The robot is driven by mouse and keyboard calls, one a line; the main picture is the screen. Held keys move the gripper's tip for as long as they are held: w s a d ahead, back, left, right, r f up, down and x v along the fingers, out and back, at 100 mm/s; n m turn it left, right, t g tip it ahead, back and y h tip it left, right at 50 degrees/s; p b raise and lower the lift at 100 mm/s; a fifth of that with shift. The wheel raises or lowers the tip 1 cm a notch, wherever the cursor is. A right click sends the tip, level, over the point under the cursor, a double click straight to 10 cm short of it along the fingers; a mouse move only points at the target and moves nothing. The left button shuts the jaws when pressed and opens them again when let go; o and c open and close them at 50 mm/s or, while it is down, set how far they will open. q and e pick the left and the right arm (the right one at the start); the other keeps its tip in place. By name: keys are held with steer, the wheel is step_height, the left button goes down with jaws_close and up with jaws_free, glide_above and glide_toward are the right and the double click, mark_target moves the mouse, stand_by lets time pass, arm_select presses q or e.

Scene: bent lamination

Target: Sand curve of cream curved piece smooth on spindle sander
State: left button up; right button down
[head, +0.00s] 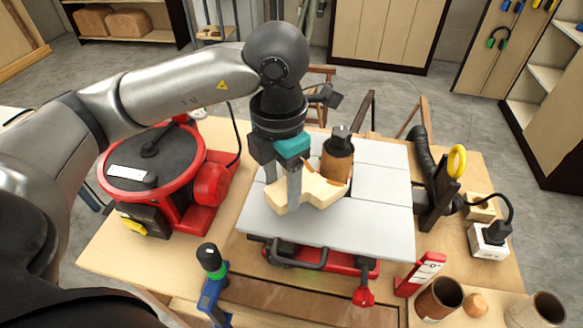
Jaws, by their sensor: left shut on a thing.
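The cream curved piece (318,192) lies on the grey table of the spindle sander (385,219). The brown sanding spindle (337,160) with its black top stands upright behind the piece, close to its upper right edge. I cannot tell whether the two touch. My left gripper (284,190) comes down from above and is shut on the left part of the cream piece. Its fingers hide some of that part. My right gripper is not in view.
A red disc sander (160,160) stands at the left. A blue and green clamp (213,280) is at the front edge. A red gauge (420,273), brown sleeves (438,299) and a white socket box (489,241) are at the right. A black hose (421,150) runs behind them.

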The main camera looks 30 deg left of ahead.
arm_select(q)
steer(key=shift+s+d+f, duration=0.1)
steer(key=shift+s+f, duration=0.05)
steer(key=shift+f, duration=0.3)
steer(key=shift+w+d+f+b, duration=0.2)
steer(key=shift+f+b, duration=0.15)
steer(key=shift+f, duration=0.2)
steer(key=shift+w+d+f+b, duration=0.1)
steer(key=shift+d+f+b, duration=0.1)
steer(key=shift+f+b, duration=0.25)
steer(key=shift+w+d, duration=0.4)
steer(key=shift+d, duration=0.2)
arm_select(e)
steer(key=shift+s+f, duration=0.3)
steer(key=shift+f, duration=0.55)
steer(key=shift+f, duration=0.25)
arm_select(q)
steer(key=shift+w+d+b, duration=0.1)
steer(key=shift+d+b, duration=0.1)
steer(key=shift+b, duration=0.1)
steer(key=shift+a+b, duration=0.2)
steer(key=shift+b, duration=0.1)
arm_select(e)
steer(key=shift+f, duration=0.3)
arm_select(q)
steer(key=shift+a, duration=0.15)
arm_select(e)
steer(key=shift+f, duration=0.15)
